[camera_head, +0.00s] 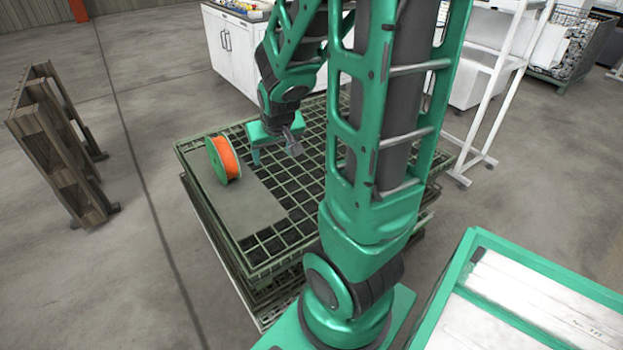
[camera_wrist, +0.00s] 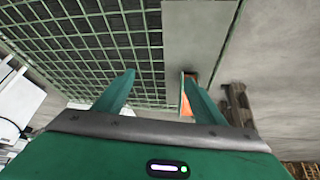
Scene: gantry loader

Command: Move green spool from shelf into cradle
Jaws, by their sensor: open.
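The spool (camera_head: 223,160), with green flanges and an orange winding, stands on its rim near the left corner of a grid-topped green stack (camera_head: 262,232). It is beside a flat grey plate (camera_head: 250,207); contact with the plate is unclear. My gripper (camera_head: 276,155) is open and empty, to the right of the spool and apart from it. In the wrist view, my gripper's (camera_wrist: 160,92) two green fingers are spread. A strip of the spool's orange (camera_wrist: 186,104) shows beside the right finger, which hides part of it. I cannot make out a cradle.
A wooden pallet (camera_head: 52,140) stands on edge at the left. A white cabinet (camera_head: 232,48) is behind the stack, and a white frame (camera_head: 497,90) is at the right. A green-rimmed tray (camera_head: 455,262) is at lower right. The floor left of the stack is clear.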

